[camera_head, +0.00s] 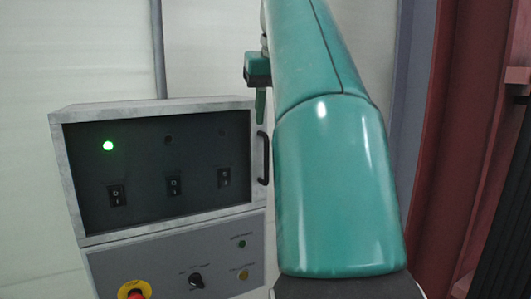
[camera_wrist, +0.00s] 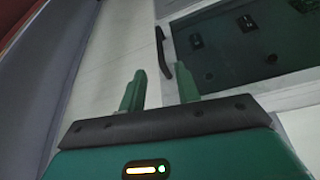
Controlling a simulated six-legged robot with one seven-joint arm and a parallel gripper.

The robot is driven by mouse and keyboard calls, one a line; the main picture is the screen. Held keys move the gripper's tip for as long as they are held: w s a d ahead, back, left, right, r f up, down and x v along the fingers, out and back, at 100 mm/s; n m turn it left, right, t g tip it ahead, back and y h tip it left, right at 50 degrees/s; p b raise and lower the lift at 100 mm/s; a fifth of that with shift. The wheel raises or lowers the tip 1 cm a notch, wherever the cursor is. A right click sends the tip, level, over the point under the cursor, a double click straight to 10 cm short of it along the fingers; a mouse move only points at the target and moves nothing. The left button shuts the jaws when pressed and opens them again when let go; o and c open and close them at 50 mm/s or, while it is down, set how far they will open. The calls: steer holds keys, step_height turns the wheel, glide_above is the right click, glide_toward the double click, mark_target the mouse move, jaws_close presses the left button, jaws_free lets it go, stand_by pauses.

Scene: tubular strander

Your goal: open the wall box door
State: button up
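The wall box (camera_head: 150,105) is a grey case on the wall. Its door has a dark panel (camera_head: 150,205) and looks closed. A black bar handle (camera_head: 264,158) stands at the door's right edge. In the wrist view the handle (camera_wrist: 160,46) lies beyond my fingertips, and its lower end is close to or behind the right finger. My gripper (camera_wrist: 160,88) is open, with its two green fingers apart and nothing seen between them. In the head view my gripper (camera_head: 260,100) is just above the handle's top, partly hidden by my arm. I cannot tell whether it touches the handle.
Below the door is a grey panel with a red emergency button (camera_head: 134,291) and a black knob (camera_head: 196,280). A green lamp (camera_head: 107,146) glows behind the door panel. A conduit (camera_head: 158,50) runs up the wall. A red steel column (camera_head: 455,150) stands at the right.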

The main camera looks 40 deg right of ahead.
mark_target(267, 148)
steer(key=x, duration=1)
steer(key=shift+w+f, duration=0.1)
steer(key=shift+f, duration=0.1)
jaws_close()
